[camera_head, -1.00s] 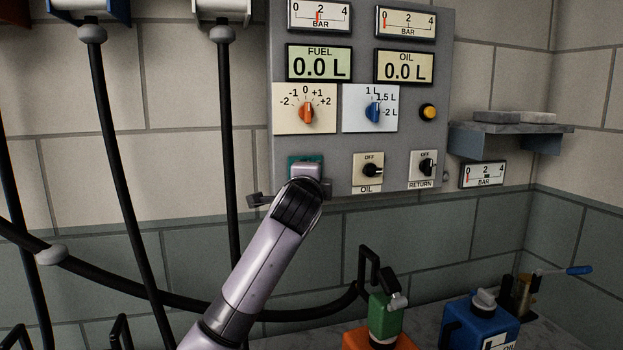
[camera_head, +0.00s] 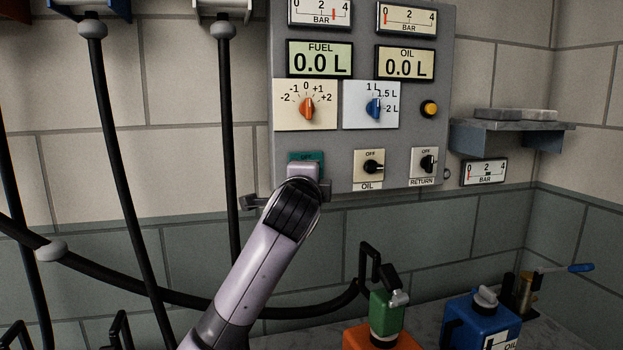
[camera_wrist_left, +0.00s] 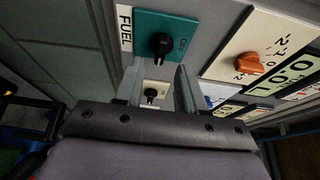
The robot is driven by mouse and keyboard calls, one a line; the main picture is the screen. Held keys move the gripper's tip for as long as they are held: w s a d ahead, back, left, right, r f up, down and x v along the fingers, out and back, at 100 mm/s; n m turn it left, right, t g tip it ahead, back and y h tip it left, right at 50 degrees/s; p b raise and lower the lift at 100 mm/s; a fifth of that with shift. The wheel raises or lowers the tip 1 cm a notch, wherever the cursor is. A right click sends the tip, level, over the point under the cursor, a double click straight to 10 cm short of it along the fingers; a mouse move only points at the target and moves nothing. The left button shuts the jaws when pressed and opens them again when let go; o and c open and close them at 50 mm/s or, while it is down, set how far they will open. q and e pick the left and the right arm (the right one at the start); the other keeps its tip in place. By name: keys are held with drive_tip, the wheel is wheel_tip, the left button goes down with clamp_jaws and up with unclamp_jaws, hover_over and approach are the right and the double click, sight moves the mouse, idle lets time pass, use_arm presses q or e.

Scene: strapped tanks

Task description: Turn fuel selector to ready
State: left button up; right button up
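The fuel selector is a black knob (camera_wrist_left: 160,45) on a teal plate (camera_wrist_left: 181,27) labelled FUEL, with OFF printed at its right in the left wrist view. The knob's handle appears turned away from OFF, toward the bottom of that view. In the head view only the top of the teal plate (camera_head: 306,157) shows; my wrist hides the knob. My left gripper (camera_wrist_left: 158,66) is open. My right gripper is in neither view.
The grey panel (camera_head: 362,178) also has an orange knob (camera_head: 307,107), a blue knob (camera_head: 374,108), an OIL knob (camera_head: 373,167) and a RETURN knob (camera_head: 427,163). Black hoses (camera_head: 118,170) hang at left.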

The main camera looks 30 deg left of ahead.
use_arm(q)
drive_tip(key=shift+v, duration=1.7)
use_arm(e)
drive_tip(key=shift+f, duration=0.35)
